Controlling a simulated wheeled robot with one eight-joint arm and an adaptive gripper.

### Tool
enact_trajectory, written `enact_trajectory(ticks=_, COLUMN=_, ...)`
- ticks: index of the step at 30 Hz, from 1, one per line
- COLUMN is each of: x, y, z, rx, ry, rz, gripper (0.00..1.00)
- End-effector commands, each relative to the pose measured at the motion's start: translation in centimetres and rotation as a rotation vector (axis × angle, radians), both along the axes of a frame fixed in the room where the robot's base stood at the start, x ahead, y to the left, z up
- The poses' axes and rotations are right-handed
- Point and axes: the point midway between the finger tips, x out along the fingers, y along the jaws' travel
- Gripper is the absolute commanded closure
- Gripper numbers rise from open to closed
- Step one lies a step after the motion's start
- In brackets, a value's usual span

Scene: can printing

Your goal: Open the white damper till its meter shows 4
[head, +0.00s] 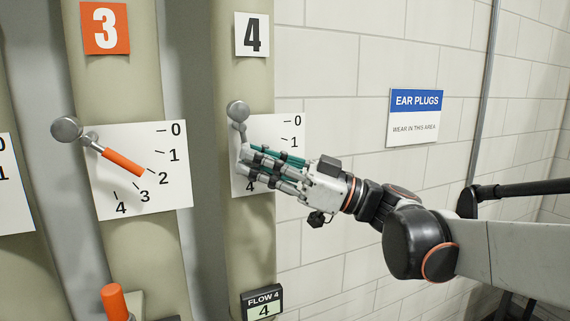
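The white damper, under the white "4" sign (252,35), has a grey pivot knob (238,110) and a lever (240,133) running down from it. The lever's lower part is mostly hidden by my fingers. Its scale plate (287,123) shows 0 and 1 at the top and 4 at the bottom; the middle is covered. My gripper (250,163) reaches in from the right, with its fingertips at the lever. Whether the fingers are closed on it is unclear. The FLOW 4 meter (263,303) below shows 4.
The damper under the orange "3" sign (105,27) stands to the left, its orange handle (123,162) pointing near 2. Another orange handle (114,302) is at the bottom left. An ear plugs sign (415,117) hangs on the wall at the right.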

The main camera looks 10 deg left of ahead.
Motion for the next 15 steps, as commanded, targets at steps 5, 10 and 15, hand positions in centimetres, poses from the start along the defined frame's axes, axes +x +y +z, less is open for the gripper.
enact_trajectory(ticks=5, x=0.0, y=0.0, z=0.0, rx=0.001, ry=0.0, rz=0.0, gripper=0.79)
enact_trajectory(ticks=10, x=0.0, y=0.0, z=0.0, rx=0.0, ry=0.0, rz=0.0, gripper=0.79)
enact_trajectory(ticks=15, x=0.1, y=-1.1, z=-0.4, rx=0.0, ry=0.0, rz=-0.002, gripper=0.79)
